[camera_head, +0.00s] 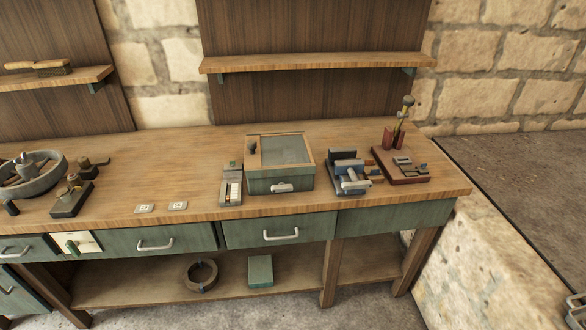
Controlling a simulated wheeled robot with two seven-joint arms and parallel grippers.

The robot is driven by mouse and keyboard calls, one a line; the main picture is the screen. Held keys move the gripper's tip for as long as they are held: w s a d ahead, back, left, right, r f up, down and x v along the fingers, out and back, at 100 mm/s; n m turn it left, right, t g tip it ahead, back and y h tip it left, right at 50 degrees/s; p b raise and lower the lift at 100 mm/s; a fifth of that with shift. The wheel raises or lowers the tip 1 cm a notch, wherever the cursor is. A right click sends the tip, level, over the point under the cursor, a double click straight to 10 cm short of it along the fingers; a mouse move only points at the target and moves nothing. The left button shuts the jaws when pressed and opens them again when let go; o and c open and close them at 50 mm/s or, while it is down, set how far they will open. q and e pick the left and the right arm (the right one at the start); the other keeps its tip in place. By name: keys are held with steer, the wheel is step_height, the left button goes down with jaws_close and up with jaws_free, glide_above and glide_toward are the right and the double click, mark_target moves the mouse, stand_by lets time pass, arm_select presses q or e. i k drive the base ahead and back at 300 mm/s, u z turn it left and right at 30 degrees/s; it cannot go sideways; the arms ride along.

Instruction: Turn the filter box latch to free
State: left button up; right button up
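A green box with a wooden-framed glass lid (285,150) stands on the workbench, right of the picture's middle; it looks like the filter box. A small dark knob (252,146) sits at the lid's left side. A pale handle (282,187) is on the box's green front. I cannot tell which of these fittings is the latch, or how it is turned. The lid appears shut. Neither of my grippers shows clearly in the head view.
A narrow slotted holder (231,186) stands close left of the box, and a grey vise-like device (349,173) close right. A red-brown board (401,165) with tools lies farther right. Two small plates (145,208) lie left. A shelf (315,62) hangs above the bench.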

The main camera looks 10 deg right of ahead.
mark_target(281, 187)
steer(key=k, duration=0.3)
steer(key=z, duration=0.95)
steer(key=i, duration=0.75)
steer(key=u, duration=0.95)
